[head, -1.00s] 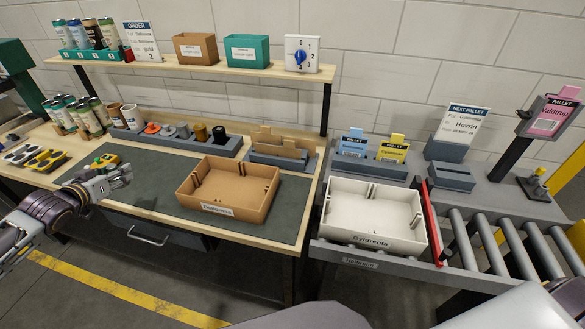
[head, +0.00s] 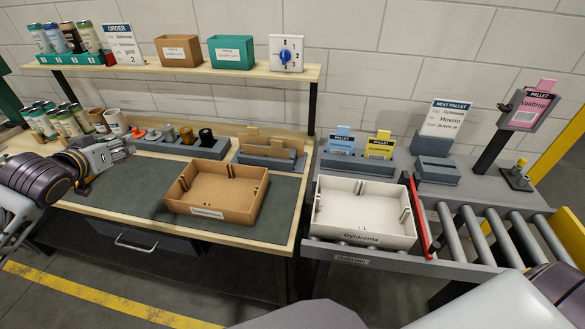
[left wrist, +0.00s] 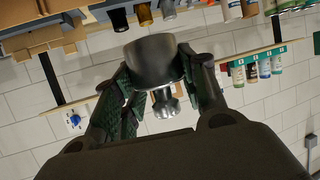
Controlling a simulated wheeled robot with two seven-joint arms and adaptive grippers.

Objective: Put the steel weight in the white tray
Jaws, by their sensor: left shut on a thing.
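The steel weight (left wrist: 152,60) is a shiny grey cylinder with a knob. In the left wrist view it sits between the two fingers of my left gripper (left wrist: 158,80), which is shut on it. In the head view my left gripper (head: 122,150) is over the left part of the workbench, in front of the holder rack; the weight cannot be made out there. My right gripper is not in view.
A brown cardboard tray (head: 198,208) stands on the green mat between my left gripper and the white tray. A grey rack (head: 210,152) with coloured pieces lies behind. A red bar (head: 418,215) stands right of the white tray. Card holders (head: 352,164) stand behind it.

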